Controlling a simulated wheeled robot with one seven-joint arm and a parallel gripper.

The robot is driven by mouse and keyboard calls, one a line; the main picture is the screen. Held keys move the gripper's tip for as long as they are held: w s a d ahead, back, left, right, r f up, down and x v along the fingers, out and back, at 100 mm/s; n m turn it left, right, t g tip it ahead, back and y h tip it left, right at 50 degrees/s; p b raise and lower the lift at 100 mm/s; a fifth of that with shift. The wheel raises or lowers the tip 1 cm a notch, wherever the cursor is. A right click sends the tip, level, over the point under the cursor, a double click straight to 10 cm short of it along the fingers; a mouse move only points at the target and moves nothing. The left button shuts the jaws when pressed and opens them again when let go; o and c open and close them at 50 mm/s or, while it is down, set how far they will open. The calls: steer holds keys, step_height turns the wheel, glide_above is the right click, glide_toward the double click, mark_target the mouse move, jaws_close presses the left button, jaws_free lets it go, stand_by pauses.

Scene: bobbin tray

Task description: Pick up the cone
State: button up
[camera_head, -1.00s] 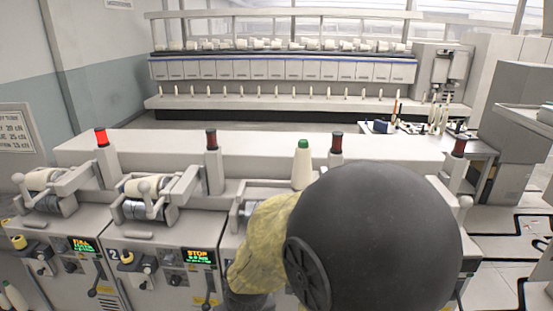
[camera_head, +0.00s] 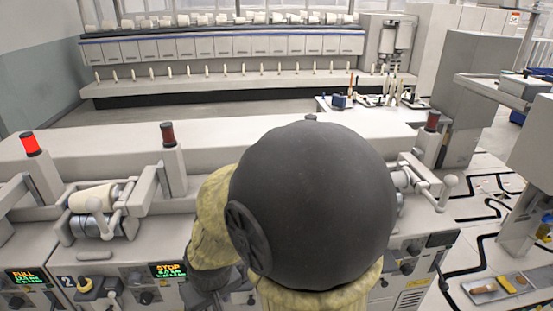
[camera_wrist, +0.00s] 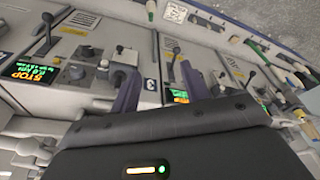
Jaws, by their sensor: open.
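The white cone with a green tip, seen earlier on the ledge of the winding machine (camera_head: 100,145), does not show in the head view now; my dark arm covers that part. My gripper (camera_wrist: 159,72) shows in the wrist view as two grey-purple fingers, spread apart with nothing between them. The fingers point toward the machine's front panels, and I cannot tell the distance. In the head view my gripper is hidden behind my arm. Pale cone-like pieces, some with green, lie at the upper right of the wrist view (camera_wrist: 262,50), small and unclear.
A red lit lamp (camera_head: 31,144) and dark lamps (camera_head: 168,134) stand up from the machine. A winding unit with a pale roll (camera_head: 95,198) is at the left. A table with small tools (camera_head: 375,100) stands behind. Open floor (camera_head: 485,225) lies at the right.

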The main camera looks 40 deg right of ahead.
steer(key=shift+o, duration=0.5)
steer(key=shift+w+a+r, duration=0.1)
steer(key=shift+w, duration=0.25)
steer(key=w+d+r+m+t+h+p, duration=0.2)
steer(key=w+d+r+m+t+p, duration=0.15)
steer(key=w, duration=0.55)
steer(key=w+d+r+m+t+h+p, duration=0.25)
steer(key=w+r, duration=0.25)
steer(key=w, duration=0.4)
steer(key=s+d+r+m+g+h+p, duration=0.2)
steer(key=d+r+m+g+h+p, duration=0.1)
steer(key=d+r+m+h, duration=0.6)
step_height(320, 180, up, 5)
steer(key=d+g+h, duration=0.1)
steer(key=d+h, duration=0.1)
steer(key=h, duration=0.2)
steer(key=shift+s+f+g, duration=0.2)
steer(key=shift+s+g, duration=0.1)
steer(key=shift+s, duration=0.05)
